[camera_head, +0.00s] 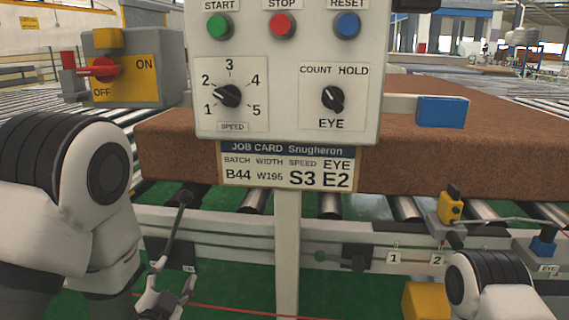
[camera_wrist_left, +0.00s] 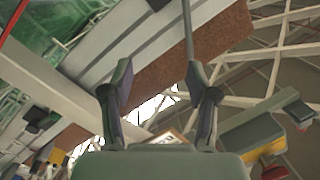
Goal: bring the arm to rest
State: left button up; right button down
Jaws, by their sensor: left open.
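My left arm (camera_head: 70,200) comes in from the left in the head view and hangs down in front of the roller conveyor. My left gripper (camera_head: 174,278) is low in that view, left of the panel post. In the left wrist view its two fingers (camera_wrist_left: 160,88) stand apart with nothing held between them. A thin grey lever (camera_head: 175,232) with a dark end rises close to the gripper; I cannot tell whether they touch. My right arm (camera_head: 490,288) shows only as a joint at the bottom right, and its gripper is out of view.
A control panel (camera_head: 290,120) on a post (camera_head: 287,240) stands in front. A brown mattress (camera_head: 450,150) lies on the conveyor behind it. An ON/OFF box (camera_head: 150,75) is at left. A yellow sensor (camera_head: 450,208) and a blue-topped EYE box (camera_head: 543,245) are at right.

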pick_arm(q)
jog(key=s+a+f+n+g, duration=0.1)
jog(key=s+f+g, duration=0.1)
jog(key=f, duration=0.6)
jog(key=s+f+g, duration=0.3)
jog(key=f, duration=0.5)
jog(key=s+f+n+g+h, duration=0.1)
jog(key=s+f+n+g, duration=0.5)
jog(key=s+f+g, duration=1.1)
jog(key=s+r+t+p, duration=0.2)
jog(key=s+r+p, duration=0.1)
jog(key=r+p, duration=0.9)
jog(key=s+r+t+p, duration=0.2)
jog(key=s+r+p, duration=0.1)
jog(key=r+p, duration=1)
jog(key=p, duration=0.3)
jog(key=shift+s+d+r+n, duration=0.15)
jog(key=shift+s+r+n, duration=0.1)
jog(key=shift+s+n, duration=0.1)
